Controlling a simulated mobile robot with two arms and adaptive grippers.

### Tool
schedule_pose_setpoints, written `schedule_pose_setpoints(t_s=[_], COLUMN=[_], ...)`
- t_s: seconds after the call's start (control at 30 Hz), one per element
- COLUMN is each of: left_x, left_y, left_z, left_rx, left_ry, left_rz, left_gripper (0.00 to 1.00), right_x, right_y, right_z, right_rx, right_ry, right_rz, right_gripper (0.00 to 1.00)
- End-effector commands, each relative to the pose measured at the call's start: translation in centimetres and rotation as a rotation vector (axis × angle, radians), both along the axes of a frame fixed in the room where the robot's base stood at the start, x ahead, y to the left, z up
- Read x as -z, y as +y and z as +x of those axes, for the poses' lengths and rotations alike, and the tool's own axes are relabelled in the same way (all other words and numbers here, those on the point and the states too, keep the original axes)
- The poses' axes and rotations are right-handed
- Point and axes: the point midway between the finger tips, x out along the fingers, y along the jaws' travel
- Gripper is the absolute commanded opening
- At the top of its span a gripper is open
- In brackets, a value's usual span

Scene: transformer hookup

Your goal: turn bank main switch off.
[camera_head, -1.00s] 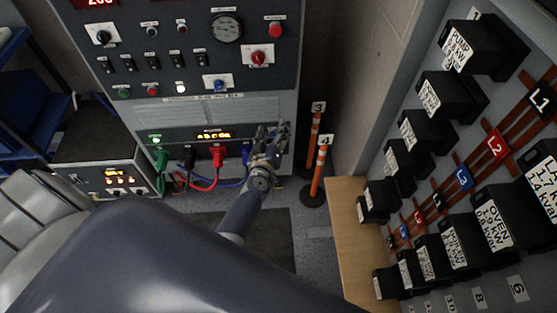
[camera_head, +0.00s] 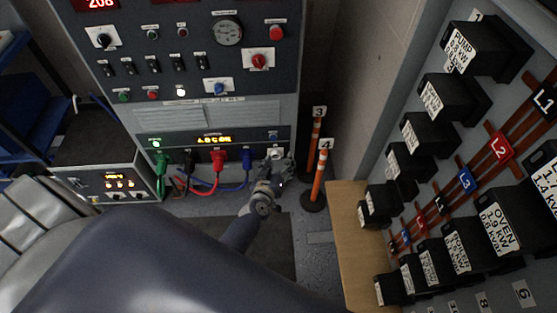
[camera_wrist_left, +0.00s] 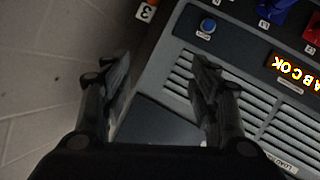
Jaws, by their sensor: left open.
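The console's grey-blue front panel carries a red rotary knob on a white plate (camera_head: 259,61), a blue rotary knob on a white plate (camera_head: 219,87) and a black rotary knob on a white plate (camera_head: 104,40). Their labels are too small to read, so I cannot tell which is the bank main switch. My left gripper (camera_head: 279,164) is by the console's lower right corner, below the knobs and apart from them. In the left wrist view the gripper (camera_wrist_left: 160,75) is open and empty, over the louvred panel (camera_wrist_left: 255,105). My right gripper is not in view.
Green, black, red and blue plugs (camera_head: 218,160) with cables fill the console's lower socket row, below a lit display (camera_head: 214,139). Orange posts (camera_head: 318,175) stand right of the console. A wall panel with black boxes (camera_head: 484,50) and a wooden ledge (camera_head: 345,225) are at right.

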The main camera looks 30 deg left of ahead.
Motion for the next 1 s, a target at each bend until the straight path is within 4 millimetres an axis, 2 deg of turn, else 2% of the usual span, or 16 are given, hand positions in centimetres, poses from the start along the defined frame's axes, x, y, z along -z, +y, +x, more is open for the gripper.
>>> schedule_pose_setpoints(t_s=[0.17, 0.27, 0.47, 0.6, 0.77, 0.87, 1.0], left_x=[-0.2, -1.0, -4.2, -6.2, -8.5, -10.2, -13.7], left_y=[-0.1, -0.4, -1.8, -1.8, -0.3, 1.5, 4.6], left_z=[0.1, 0.8, 3.1, 4.3, 5.3, 5.7, 6.0], left_rx=[0.007, 0.047, 0.219, 0.317, 0.365, 0.357, 0.293], left_ry=[-0.002, -0.011, -0.016, 0.015, 0.081, 0.136, 0.226], left_rz=[0.009, 0.062, 0.336, 0.582, 0.875, 1.059, 1.309], left_gripper=[0.55, 0.55, 0.55, 0.55, 0.55, 0.55, 0.55], right_x=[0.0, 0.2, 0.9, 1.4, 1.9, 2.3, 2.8], right_y=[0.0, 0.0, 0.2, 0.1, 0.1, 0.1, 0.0], right_z=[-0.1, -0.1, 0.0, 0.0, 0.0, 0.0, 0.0], right_rx=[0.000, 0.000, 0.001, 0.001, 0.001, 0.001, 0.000], right_ry=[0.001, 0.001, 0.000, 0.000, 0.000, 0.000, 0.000], right_rz=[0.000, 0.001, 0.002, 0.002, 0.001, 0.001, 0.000], right_gripper=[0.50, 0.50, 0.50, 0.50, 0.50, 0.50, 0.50])
